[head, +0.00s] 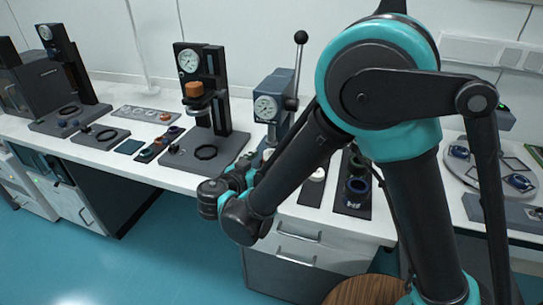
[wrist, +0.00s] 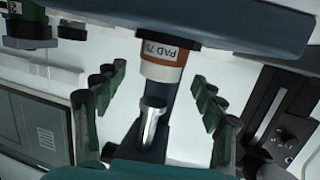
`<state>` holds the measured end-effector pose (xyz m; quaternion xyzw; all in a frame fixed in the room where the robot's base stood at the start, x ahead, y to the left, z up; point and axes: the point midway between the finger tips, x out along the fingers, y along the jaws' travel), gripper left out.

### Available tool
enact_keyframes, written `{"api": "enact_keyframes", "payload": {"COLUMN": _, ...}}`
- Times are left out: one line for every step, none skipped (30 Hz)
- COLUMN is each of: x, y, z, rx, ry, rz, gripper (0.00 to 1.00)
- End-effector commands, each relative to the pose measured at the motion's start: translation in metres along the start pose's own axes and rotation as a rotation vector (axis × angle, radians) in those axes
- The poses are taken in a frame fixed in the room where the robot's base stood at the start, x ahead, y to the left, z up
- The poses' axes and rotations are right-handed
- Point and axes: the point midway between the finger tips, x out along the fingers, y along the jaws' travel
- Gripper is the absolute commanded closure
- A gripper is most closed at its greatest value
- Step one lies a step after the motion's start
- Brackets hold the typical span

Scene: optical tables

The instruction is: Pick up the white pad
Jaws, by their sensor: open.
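A small white round piece (head: 318,174), which looks like the white pad, sits on a dark strip just left of my upper arm in the head view. In the wrist view, a round piece with a white label reading PAD 75 (wrist: 160,52) and an orange-brown band shows beyond my gripper (wrist: 160,78). I cannot tell whether this is the white pad. My gripper is open, with its fingers apart on either side of a bright metal cylinder (wrist: 152,122); nothing is visibly held. In the head view my arm largely hides the gripper.
A gauge press (head: 204,100) with an orange-brown piece stands left of my arm. A blue-grey gauge device with a lever (head: 270,105) stands close behind the arm. A dark blue ring piece (head: 356,190) sits near the white table's (head: 140,172) front edge.

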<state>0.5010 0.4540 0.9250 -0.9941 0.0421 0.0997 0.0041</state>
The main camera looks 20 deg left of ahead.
Motion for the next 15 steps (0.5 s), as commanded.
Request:
{"api": "enact_keyframes", "payload": {"x": 0.008, "y": 0.001, "z": -0.003, "rx": 0.001, "ry": 0.000, "rz": 0.004, "gripper": 0.30}}
{"api": "enact_keyframes", "payload": {"x": 0.013, "y": 0.000, "z": -0.005, "rx": 0.001, "ry": 0.000, "rz": 0.004, "gripper": 0.30}}
{"api": "enact_keyframes", "payload": {"x": 0.019, "y": 0.000, "z": -0.007, "rx": 0.001, "ry": 0.000, "rz": 0.004, "gripper": 0.30}}
{"api": "enact_keyframes", "payload": {"x": 0.023, "y": 0.000, "z": -0.008, "rx": 0.001, "ry": 0.000, "rz": 0.004, "gripper": 0.30}}
{"api": "enact_keyframes", "payload": {"x": 0.027, "y": 0.000, "z": -0.007, "rx": 0.001, "ry": 0.000, "rz": 0.004, "gripper": 0.30}}
{"api": "enact_keyframes", "payload": {"x": 0.032, "y": 0.000, "z": -0.007, "rx": 0.001, "ry": 0.000, "rz": 0.003, "gripper": 0.30}}
{"api": "enact_keyframes", "payload": {"x": 0.034, "y": 0.000, "z": -0.007, "rx": 0.001, "ry": 0.000, "rz": 0.003, "gripper": 0.30}}
{"api": "enact_keyframes", "payload": {"x": 0.036, "y": 0.000, "z": -0.007, "rx": 0.001, "ry": 0.000, "rz": 0.003, "gripper": 0.30}}
{"api": "enact_keyframes", "payload": {"x": 0.038, "y": 0.000, "z": -0.007, "rx": 0.001, "ry": 0.000, "rz": 0.002, "gripper": 0.30}}
{"api": "enact_keyframes", "payload": {"x": 0.040, "y": -0.001, "z": -0.007, "rx": 0.001, "ry": 0.000, "rz": 0.002, "gripper": 0.30}}
{"api": "enact_keyframes", "payload": {"x": 0.040, "y": -0.001, "z": -0.007, "rx": 0.000, "ry": 0.000, "rz": 0.001, "gripper": 0.30}}
{"api": "enact_keyframes", "payload": {"x": 0.040, "y": -0.001, "z": -0.007, "rx": 0.000, "ry": 0.000, "rz": 0.001, "gripper": 0.30}}
{"api": "enact_keyframes", "payload": {"x": 0.040, "y": -0.001, "z": -0.007, "rx": 0.000, "ry": 0.000, "rz": 0.000, "gripper": 0.30}}
{"api": "enact_keyframes", "payload": {"x": 0.040, "y": -0.001, "z": -0.007, "rx": 0.000, "ry": 0.000, "rz": 0.000, "gripper": 0.30}}
{"api": "enact_keyframes", "payload": {"x": 0.040, "y": -0.001, "z": -0.007, "rx": 0.000, "ry": 0.000, "rz": 0.000, "gripper": 0.30}}
